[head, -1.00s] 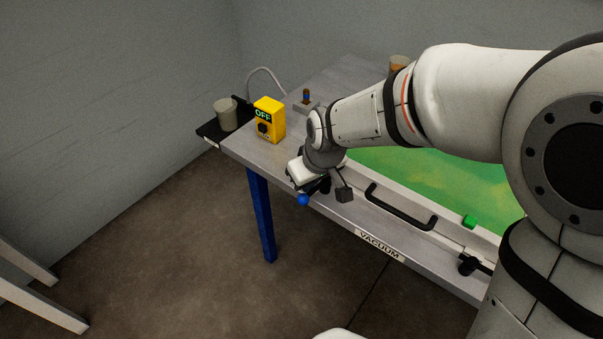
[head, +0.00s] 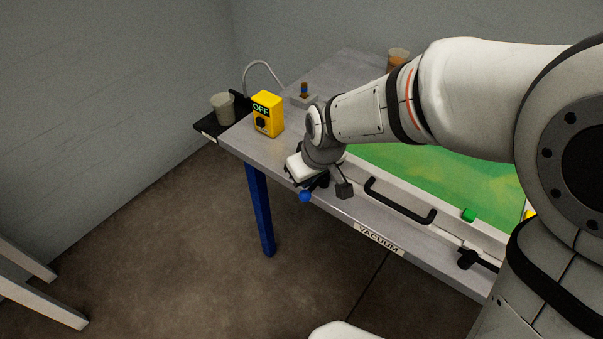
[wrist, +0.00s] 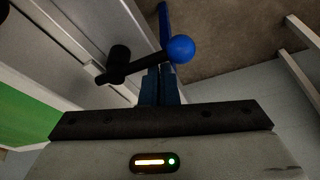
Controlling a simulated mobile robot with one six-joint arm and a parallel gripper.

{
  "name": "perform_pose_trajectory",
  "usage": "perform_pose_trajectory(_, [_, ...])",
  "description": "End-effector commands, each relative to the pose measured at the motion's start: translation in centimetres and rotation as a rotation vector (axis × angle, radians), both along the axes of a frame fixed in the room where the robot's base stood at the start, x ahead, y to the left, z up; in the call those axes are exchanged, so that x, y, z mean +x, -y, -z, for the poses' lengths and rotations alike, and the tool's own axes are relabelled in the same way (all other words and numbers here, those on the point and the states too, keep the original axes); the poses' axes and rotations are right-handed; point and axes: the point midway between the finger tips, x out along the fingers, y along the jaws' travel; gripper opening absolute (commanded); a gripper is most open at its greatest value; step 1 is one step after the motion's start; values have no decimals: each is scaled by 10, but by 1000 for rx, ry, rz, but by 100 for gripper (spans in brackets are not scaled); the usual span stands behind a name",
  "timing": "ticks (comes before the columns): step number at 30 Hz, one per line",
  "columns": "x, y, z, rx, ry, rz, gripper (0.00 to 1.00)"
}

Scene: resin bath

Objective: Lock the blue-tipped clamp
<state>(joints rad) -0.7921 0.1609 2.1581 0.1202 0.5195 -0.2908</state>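The blue-tipped clamp shows its blue ball tip (head: 305,196) at the table's front edge in the head view, just below my gripper. In the wrist view the blue ball (wrist: 180,49) sits at the end of a black lever, which runs left to a black knob (wrist: 119,55). My gripper (wrist: 160,72) has its two narrow fingers close together, with their tips right at the lever. I cannot tell whether they touch it. In the head view my wrist hides most of the clamp and the fingers.
A black handle (head: 400,203) and another black clamp (head: 468,259) lie along the front of the green bath (head: 430,180). A yellow box reading OFF (head: 267,114) and a cup (head: 222,106) stand at the left. Open floor lies before the table.

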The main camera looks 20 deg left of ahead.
Motion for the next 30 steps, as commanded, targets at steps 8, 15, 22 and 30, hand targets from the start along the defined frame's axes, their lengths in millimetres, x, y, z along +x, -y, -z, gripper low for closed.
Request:
perform_pose_trajectory(8, [-1, 11, -39, -2, -2, 3, 0])
perform_pose_trajectory(15, [-1, 24, -82, 0, 0, 2, 0])
perform_pose_trajectory(22, [-1, 29, -94, -1, -1, 1, 0])
perform_pose_trajectory(30, [-1, 29, -93, 0, 0, 0, 0])
